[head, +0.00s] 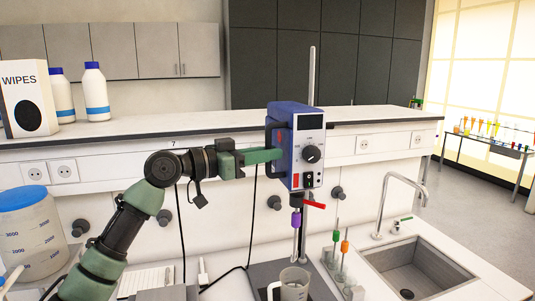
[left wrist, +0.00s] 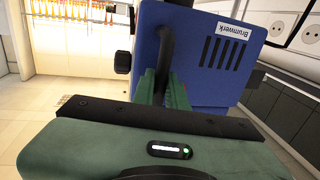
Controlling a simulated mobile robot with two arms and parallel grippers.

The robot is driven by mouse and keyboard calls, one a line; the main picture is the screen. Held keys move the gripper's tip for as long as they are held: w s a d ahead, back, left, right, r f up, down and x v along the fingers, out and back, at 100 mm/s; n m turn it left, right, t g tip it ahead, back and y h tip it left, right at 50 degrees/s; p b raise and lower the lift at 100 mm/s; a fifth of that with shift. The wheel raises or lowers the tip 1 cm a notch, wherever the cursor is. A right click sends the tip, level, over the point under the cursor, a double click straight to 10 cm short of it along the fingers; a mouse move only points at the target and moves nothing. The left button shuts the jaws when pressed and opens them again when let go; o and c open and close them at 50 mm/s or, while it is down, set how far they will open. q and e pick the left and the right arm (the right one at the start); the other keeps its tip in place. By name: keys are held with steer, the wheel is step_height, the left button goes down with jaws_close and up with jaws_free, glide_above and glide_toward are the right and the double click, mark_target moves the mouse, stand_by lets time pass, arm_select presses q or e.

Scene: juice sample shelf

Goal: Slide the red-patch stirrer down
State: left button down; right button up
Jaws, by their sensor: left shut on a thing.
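The blue stirrer (head: 296,147), with a red patch (head: 296,181) low on its front, sits upright on a vertical metal rod (head: 311,75). Its shaft (head: 295,245) hangs down above or into a clear beaker (head: 293,286); I cannot tell how deep. My left gripper (head: 270,155) reaches the stirrer's left side. In the left wrist view, the left fingers (left wrist: 165,90) are closed around its black handle (left wrist: 166,48), beside the blue housing (left wrist: 205,55). A red lever (head: 314,205) sticks out to the right below the housing. My right gripper is not in view.
A sink (head: 415,271) with a tap (head: 387,205) is at the right. Small stands with green and orange tops (head: 344,247) stand between it and the beaker. A blue-lidded container (head: 28,240) is at the left. A raised shelf (head: 200,132) runs behind the stirrer.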

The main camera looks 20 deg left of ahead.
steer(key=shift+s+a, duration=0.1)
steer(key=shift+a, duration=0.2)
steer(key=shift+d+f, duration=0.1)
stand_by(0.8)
